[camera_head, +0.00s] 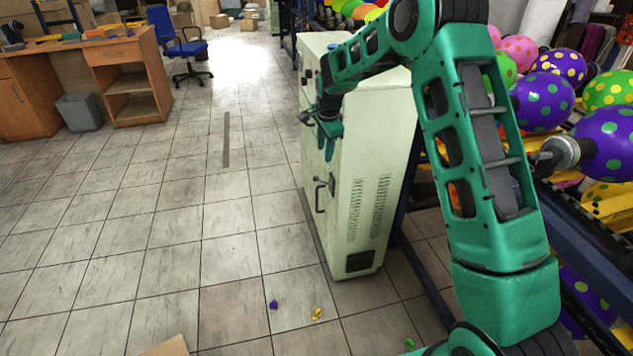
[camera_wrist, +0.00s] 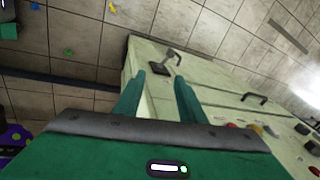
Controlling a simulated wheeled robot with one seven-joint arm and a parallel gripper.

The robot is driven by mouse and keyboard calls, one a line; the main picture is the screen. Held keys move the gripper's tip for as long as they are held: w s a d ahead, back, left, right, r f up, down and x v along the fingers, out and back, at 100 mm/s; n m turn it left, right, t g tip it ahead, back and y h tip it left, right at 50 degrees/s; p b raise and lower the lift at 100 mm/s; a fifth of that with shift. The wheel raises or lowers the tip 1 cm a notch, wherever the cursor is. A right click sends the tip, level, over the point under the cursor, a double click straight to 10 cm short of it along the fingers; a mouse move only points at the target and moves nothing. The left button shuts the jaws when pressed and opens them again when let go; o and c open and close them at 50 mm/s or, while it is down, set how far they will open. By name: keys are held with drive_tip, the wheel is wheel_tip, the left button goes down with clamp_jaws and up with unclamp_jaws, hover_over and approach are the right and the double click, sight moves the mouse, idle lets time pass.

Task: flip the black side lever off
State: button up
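The pale green cabinet (camera_head: 372,150) stands in the middle of the head view. A small dark lever (camera_head: 329,182) is on its left-facing side, below my gripper (camera_head: 328,140). In the wrist view, a grey lever arm on a dark base plate (camera_wrist: 160,69) stands out from the cabinet face, ahead of my gripper (camera_wrist: 158,92). The two green fingers are spread with a gap between them and nothing held. They are apart from the lever. Its exact on or off position cannot be told.
A dark door handle (camera_wrist: 254,98) and several coloured buttons (camera_wrist: 232,125) are on the same cabinet face. A balloon rack (camera_head: 590,225) stands close on the right. Small deflated balloons (camera_head: 317,314) lie on the floor. The tiled floor left of the cabinet is clear.

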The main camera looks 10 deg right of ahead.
sight(316, 177)
drive_tip(key=w+f+m, duration=0.1)
drive_tip(key=w+f, duration=0.1)
drive_tip(key=f, duration=0.4)
drive_tip(key=w+a+f+m, duration=0.1)
drive_tip(key=w+f, duration=0.2)
drive_tip(key=f, duration=0.3)
drive_tip(key=w+f+m, duration=0.1)
drive_tip(key=w+f, duration=0.2)
drive_tip(key=f, duration=0.4)
drive_tip(key=shift+a+m, duration=0.15)
drive_tip(key=shift+m, duration=0.15)
drive_tip(key=shift+c, duration=0.3)
